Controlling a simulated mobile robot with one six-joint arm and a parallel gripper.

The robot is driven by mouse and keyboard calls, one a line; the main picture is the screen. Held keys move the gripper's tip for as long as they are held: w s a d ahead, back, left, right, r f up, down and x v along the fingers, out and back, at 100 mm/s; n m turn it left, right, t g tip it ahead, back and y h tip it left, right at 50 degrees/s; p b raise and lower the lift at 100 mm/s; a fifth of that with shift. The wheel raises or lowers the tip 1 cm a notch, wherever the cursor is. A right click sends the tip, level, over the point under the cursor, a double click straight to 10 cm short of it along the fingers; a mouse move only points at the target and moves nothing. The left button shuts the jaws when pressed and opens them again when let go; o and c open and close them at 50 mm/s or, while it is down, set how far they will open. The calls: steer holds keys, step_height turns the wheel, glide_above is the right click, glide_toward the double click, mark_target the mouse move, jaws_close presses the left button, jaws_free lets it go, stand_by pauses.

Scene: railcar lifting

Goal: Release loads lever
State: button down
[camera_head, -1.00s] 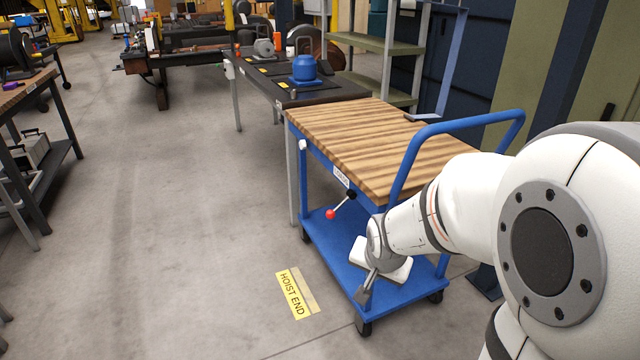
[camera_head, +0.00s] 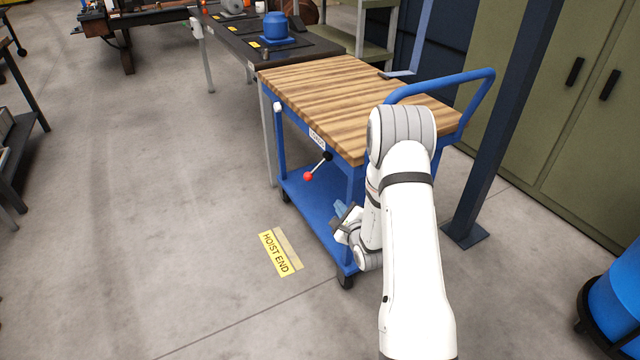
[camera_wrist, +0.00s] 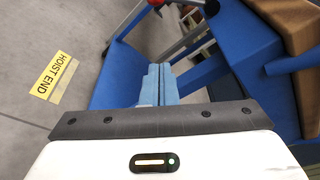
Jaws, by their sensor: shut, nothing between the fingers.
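The loads lever (camera_head: 316,167) is a short metal rod with a red ball knob (camera_head: 308,176), mounted on the side of a blue cart (camera_head: 318,218) under its wooden top. The rod slants down and left from a black hub below a small white label (camera_head: 317,138).
The cart's wooden top (camera_head: 340,90) is bare. A blue push handle (camera_head: 440,84) rises at its right. A blue post (camera_head: 500,130) stands to the right. A yellow HOIST END sign (camera_head: 280,253) lies on the floor. The floor left of the cart is clear.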

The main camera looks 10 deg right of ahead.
mark_target(317, 168)
steer(key=shift+w, duration=0.1)
steer(key=w+a+b, duration=0.1)
steer(key=w+a, duration=0.3)
steer(key=w, duration=0.6)
steer(key=shift+w+a+r+b, duration=0.25)
steer(key=shift+a+r+b, duration=0.05)
steer(key=shift+r+b, duration=0.1)
